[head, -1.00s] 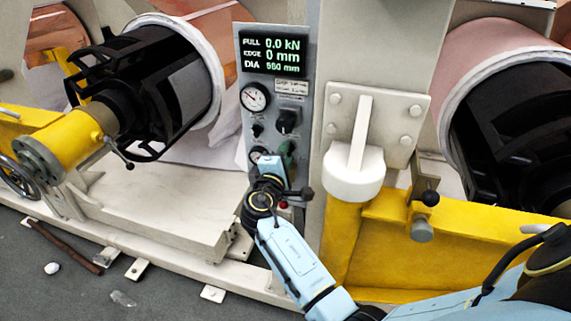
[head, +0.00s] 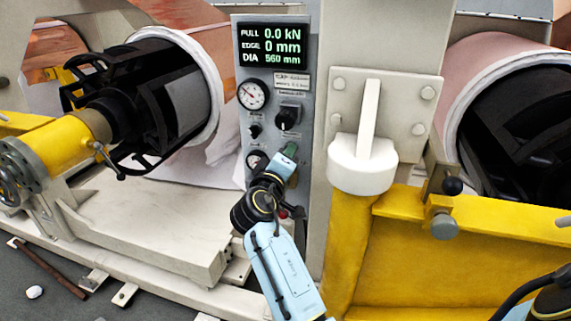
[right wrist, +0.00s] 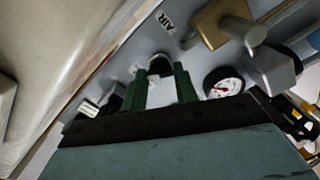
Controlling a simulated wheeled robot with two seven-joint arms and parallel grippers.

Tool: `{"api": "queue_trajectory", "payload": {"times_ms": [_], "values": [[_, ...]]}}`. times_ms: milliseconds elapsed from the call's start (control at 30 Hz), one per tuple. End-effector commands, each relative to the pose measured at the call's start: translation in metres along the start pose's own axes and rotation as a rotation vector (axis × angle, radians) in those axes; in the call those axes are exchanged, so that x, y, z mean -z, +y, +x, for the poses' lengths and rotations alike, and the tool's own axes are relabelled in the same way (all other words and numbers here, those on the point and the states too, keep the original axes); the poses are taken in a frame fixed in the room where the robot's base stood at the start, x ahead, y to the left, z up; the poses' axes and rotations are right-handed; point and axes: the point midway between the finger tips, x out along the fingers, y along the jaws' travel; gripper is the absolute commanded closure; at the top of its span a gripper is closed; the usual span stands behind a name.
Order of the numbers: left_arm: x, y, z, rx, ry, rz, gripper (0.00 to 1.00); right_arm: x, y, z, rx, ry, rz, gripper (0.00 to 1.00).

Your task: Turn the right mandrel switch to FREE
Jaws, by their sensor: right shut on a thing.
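The grey control panel (head: 276,88) stands mid-view, with a dark rotary knob (head: 288,117) and a smaller black knob (head: 254,131). My right gripper (head: 288,151) is at the panel's lower right, beside the lower gauge (head: 255,158). In the right wrist view its green fingers (right wrist: 160,82) are shut on a small dark switch (right wrist: 160,65), near an "AIR" label. The gripper hides most of this switch in the head view, and its position marking cannot be read.
A yellow arm (head: 55,148) with a black mandrel (head: 150,98) is at left, and another black mandrel (head: 515,125) is at right. A white-capped yellow post (head: 362,172) and a black ball-ended lever (head: 452,185) stand close right of the panel.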

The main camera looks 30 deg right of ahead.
Motion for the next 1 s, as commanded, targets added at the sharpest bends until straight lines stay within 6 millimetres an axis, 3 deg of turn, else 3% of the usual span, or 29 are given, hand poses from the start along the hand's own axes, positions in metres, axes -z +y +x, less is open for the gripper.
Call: {"api": "queue_trajectory", "payload": {"times_ms": [400, 633, 667, 800, 1000], "values": [[0.018, -0.001, 0.003, 0.002, 0.024, 0.0, 0.7, 0.0, -0.001, 0.0, 0.003, -0.002, 0.037, 0.94], [0.012, 0.0, 0.003, 0.001, 0.013, -0.001, 0.7, 0.0, -0.001, 0.0, 0.003, -0.001, 0.036, 0.94], [0.01, 0.0, 0.003, 0.001, 0.01, -0.001, 0.7, 0.0, -0.001, 0.0, 0.003, -0.001, 0.036, 0.67], [0.005, 0.001, 0.003, 0.0, 0.002, -0.001, 0.7, 0.0, -0.001, 0.0, 0.002, -0.001, 0.035, 0.49], [0.005, 0.001, 0.003, 0.0, 0.002, -0.001, 0.7, 0.0, 0.0, 0.0, 0.001, -0.001, 0.034, 0.49]]}}
